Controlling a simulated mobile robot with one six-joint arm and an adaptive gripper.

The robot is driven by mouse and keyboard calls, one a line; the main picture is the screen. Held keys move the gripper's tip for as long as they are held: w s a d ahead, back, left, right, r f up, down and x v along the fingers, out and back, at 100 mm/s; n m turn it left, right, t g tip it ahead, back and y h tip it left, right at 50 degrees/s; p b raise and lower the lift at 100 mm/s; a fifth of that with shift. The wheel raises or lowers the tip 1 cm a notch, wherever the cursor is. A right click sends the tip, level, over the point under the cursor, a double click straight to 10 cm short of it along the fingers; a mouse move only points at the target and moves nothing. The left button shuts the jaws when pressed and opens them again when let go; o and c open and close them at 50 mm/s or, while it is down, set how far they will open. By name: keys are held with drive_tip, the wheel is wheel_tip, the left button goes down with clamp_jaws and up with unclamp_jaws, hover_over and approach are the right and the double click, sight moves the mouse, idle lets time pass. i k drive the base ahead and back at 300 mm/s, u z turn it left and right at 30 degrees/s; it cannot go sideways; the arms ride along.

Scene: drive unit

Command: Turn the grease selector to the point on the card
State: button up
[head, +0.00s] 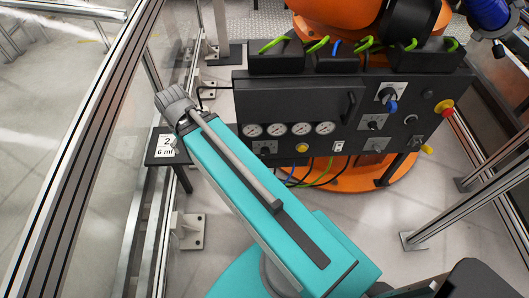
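A black control panel (340,112) stands in the upper middle, in front of an orange machine. It carries several knobs: a blue-handled one (390,105) at the upper right, a black one (374,124) below it, another dark one (376,145) lower down, and one (264,148) at the lower left. Their labels are too small to read, so I cannot tell which is the grease selector or where its pointer stands. A white card (166,145) at the left shows "2" above what looks like "6 ml". No gripper fingers show.
Several round gauges (301,129) sit on the panel. A red and yellow emergency stop (445,107) is at its right end. Metal fence rails (85,130) run along the left, with a glass pane. Another frame post (470,205) stands at the right. Cables hang below the panel.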

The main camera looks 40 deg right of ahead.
sight(264, 150)
drive_tip(key=u, duration=0.5)
drive_tip(key=k, duration=0.95)
